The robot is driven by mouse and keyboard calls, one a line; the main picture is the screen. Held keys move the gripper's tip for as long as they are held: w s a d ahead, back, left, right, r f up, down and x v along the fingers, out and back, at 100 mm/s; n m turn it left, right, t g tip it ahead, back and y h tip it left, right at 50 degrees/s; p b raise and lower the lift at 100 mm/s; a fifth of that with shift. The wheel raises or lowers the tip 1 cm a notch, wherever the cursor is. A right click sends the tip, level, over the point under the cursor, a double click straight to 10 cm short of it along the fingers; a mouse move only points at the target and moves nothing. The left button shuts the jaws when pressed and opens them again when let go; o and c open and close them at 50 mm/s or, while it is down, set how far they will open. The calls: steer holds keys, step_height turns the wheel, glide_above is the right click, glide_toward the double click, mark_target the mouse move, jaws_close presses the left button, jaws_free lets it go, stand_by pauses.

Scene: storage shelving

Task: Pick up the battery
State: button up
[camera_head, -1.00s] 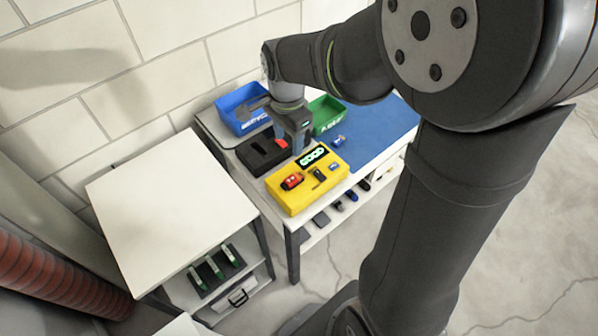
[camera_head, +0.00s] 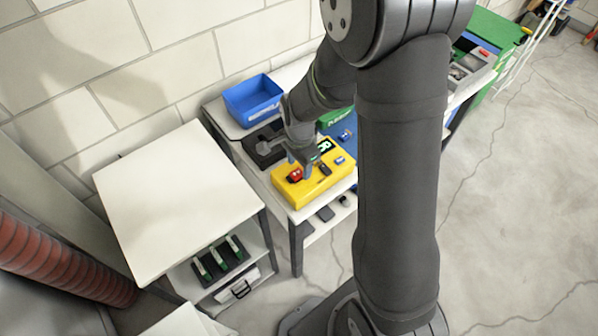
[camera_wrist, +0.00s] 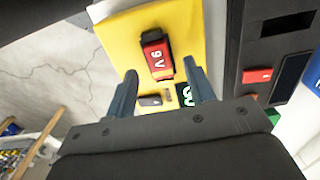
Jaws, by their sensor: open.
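A red and black battery marked 9V (camera_head: 295,175) lies on top of the yellow box (camera_head: 312,190), towards its left end. In the wrist view the battery (camera_wrist: 156,55) shows between the tips of my gripper (camera_wrist: 160,70). The jaws are open, one finger on each side of it, with a visible gap on both sides. In the head view my gripper (camera_head: 302,166) is low over the box, close to the battery. I cannot tell how far the tips are above the box top.
A blue bin (camera_head: 253,98), a black device (camera_head: 262,148) and a green bin (camera_head: 328,117) stand behind. The white table (camera_head: 180,195) at left is bare.

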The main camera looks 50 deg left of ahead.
steer(key=shift+f, duration=0.9)
jaws_close()
steer(key=shift+r, duration=0.1)
